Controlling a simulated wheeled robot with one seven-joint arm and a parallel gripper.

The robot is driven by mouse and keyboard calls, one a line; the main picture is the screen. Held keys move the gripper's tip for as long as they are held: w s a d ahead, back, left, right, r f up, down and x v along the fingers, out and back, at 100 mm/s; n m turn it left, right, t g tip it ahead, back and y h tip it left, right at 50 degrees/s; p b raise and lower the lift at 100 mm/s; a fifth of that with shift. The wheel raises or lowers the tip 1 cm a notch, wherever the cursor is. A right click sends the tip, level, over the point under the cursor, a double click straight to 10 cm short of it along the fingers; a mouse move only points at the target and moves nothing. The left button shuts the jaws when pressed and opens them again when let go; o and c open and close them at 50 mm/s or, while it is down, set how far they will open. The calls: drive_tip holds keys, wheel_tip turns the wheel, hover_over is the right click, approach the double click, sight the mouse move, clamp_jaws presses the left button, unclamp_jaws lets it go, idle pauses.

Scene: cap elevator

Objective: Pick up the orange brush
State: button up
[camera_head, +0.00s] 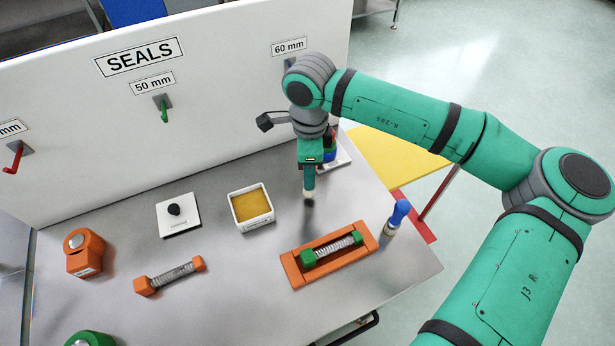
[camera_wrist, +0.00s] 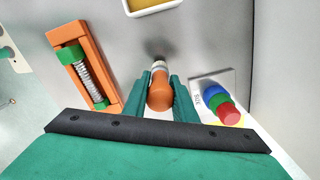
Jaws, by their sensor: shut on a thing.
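The orange brush (camera_wrist: 159,97) shows in the wrist view between the two green fingers of my gripper (camera_wrist: 160,84), with its orange handle toward the camera. Its pale collar and dark bristles point away, down toward the table. In the head view my gripper (camera_head: 310,163) is above the back right of the table, shut on the brush. Only the brush's pale lower part (camera_head: 309,194) and dark tip show there; the handle is hidden by the gripper. The brush looks upright. I cannot tell whether its tip touches the table.
A white dish of yellow material (camera_head: 252,223) stands left of the brush. An orange tray (camera_head: 293,271) with a green-ended spring is in front, a blue-handled brush (camera_head: 398,214) to its right. A red, green and blue stack (camera_wrist: 222,106) stands close by. The SEALS panel (camera_head: 215,130) rises behind.

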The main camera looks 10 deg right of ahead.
drive_tip(key=s+d+r, duration=0.1)
drive_tip(key=s+r, duration=0.9)
drive_tip(key=s, duration=0.4)
drive_tip(key=shift+d, duration=0.1)
idle(1.1)
drive_tip(key=shift+w, duration=0.1)
idle(0.7)
